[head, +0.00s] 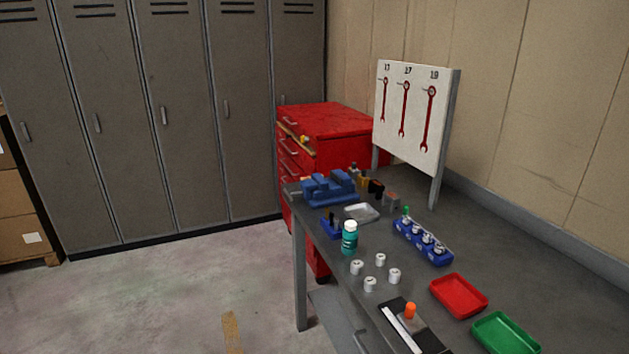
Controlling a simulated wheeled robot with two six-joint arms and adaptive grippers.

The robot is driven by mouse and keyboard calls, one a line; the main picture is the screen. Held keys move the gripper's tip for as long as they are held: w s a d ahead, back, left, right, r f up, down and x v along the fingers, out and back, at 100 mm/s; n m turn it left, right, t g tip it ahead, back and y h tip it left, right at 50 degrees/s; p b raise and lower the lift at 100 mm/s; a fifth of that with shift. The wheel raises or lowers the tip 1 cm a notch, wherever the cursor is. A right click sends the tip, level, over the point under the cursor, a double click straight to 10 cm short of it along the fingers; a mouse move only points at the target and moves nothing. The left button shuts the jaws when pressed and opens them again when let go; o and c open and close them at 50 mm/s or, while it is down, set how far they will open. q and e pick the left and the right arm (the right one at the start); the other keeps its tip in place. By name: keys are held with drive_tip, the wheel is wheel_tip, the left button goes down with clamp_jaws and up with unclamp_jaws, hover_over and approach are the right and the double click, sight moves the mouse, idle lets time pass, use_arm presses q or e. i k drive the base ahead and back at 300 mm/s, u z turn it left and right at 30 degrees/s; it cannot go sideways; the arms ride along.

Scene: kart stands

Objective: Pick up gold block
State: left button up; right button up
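A small gold-brown block-like thing (363,183) stands on the dark workbench (470,240), just right of and behind the blue vise (330,188). It is partly hidden among other small items and too small to make out clearly; I cannot tell for sure that it is the gold block. A dark item (376,189) is right beside it. Neither of my grippers is in view.
The bench holds a teal bottle (349,240), several white cylinders (369,284), a blue rack (423,241), a red tray (459,296), a green tray (506,335) and a metal tray (361,212). A wrench board (412,115) stands at the back. Floor (170,300) left is clear.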

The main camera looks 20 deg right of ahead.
sight(363, 182)
drive_tip(key=i, duration=3.35)
drive_tip(key=z, duration=3.35)
